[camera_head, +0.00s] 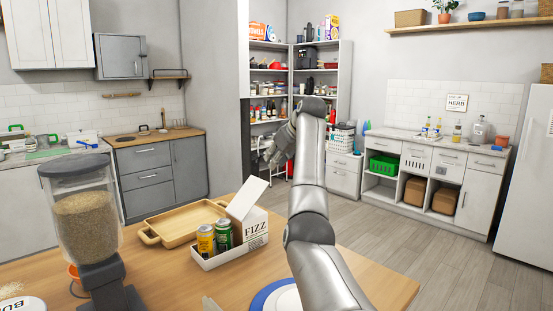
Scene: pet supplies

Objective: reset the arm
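My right arm rises from the bottom of the head view over the wooden table (370,285) and bends at the top. Its gripper (267,157) hangs at the left end of the raised arm, above and behind the white FIZZ box. It is small and dark against the shelves, and I cannot make out the gap between its fingers. I see nothing held in it. My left gripper is not in view.
The open FIZZ box (257,232) holds a yellow can (205,241) and a green can (224,234). A wooden tray (160,236), a grain dispenser (85,225) and a blue-rimmed plate (262,297) share the table. Open floor (440,255) lies to the right.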

